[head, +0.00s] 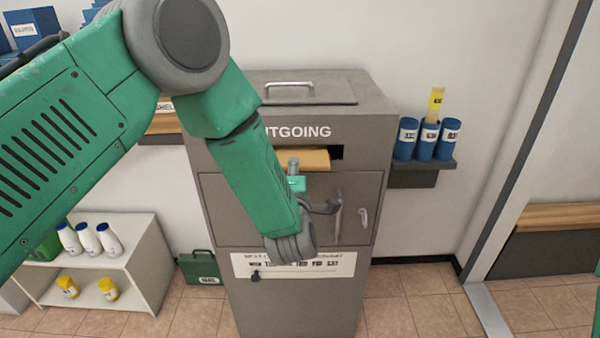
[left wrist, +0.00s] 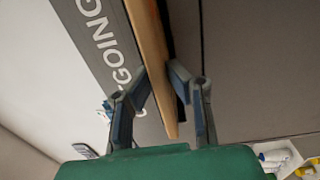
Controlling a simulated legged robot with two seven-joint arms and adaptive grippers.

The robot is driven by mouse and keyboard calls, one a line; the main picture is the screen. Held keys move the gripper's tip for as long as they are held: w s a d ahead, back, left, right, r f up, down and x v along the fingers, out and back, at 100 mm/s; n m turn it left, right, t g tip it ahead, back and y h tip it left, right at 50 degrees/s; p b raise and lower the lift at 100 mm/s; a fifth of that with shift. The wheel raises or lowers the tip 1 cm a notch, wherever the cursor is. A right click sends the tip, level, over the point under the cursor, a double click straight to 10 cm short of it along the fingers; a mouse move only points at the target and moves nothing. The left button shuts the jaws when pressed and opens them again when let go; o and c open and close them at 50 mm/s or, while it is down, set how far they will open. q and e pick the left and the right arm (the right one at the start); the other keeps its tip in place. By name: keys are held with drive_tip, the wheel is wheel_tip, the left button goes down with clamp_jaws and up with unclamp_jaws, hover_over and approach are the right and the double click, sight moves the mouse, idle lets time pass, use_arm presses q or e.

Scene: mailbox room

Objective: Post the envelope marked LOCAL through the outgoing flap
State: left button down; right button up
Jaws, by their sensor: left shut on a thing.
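The grey outgoing mailbox (head: 375,120) stands in the middle of the head view, with a dark slot (head: 337,152) under its OUTGOING lettering. A tan envelope (head: 315,160) lies at the slot and covers most of the opening. Its far edge appears to be inside the slot; how deep I cannot tell. My left gripper (head: 296,176) is shut on the envelope's near edge, just in front of the slot. In the left wrist view the envelope (left wrist: 152,50) is seen edge-on between the two fingers (left wrist: 160,78). Any marking on it is hidden. My right gripper is not in view.
A handle (head: 363,217) sticks out of the mailbox door below the slot. Blue tubes (head: 427,140) stand on a wall shelf to the right. A white shelf unit (head: 140,270) with bottles stands at the left, and a green case (head: 200,268) sits on the floor.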

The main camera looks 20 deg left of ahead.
sight(291, 155)
use_arm(q)
drive_tip(key=shift+w+a+f, duration=0.1)
drive_tip(key=shift+w+a, duration=0.15)
drive_tip(key=shift+a, duration=0.35)
drive_tip(key=shift+w+a, duration=0.2)
drive_tip(key=shift+a, duration=0.35)
drive_tip(key=shift+w+a, duration=0.15)
drive_tip(key=shift+w, duration=0.05)
drive_tip(key=shift+w+b, duration=0.2)
drive_tip(key=shift+b, duration=0.1)
drive_tip(key=shift+w+d, duration=0.6)
drive_tip(key=shift+d, duration=0.3)
drive_tip(key=shift+w+d+b, duration=0.15)
drive_tip(key=shift+w+b, duration=0.05)
drive_tip(key=shift+b, duration=0.15)
drive_tip(key=shift+w, duration=0.2)
drive_tip(key=c, duration=1.9)
unclamp_jaws()
drive_tip(key=shift+w+a, duration=0.1)
drive_tip(key=shift+a, duration=0.4)
drive_tip(key=o, duration=0.4)
drive_tip(key=shift+a, duration=0.6)
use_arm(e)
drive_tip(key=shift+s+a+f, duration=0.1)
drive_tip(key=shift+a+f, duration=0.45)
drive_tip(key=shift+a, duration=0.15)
use_arm(q)
drive_tip(key=shift+d, duration=0.15)
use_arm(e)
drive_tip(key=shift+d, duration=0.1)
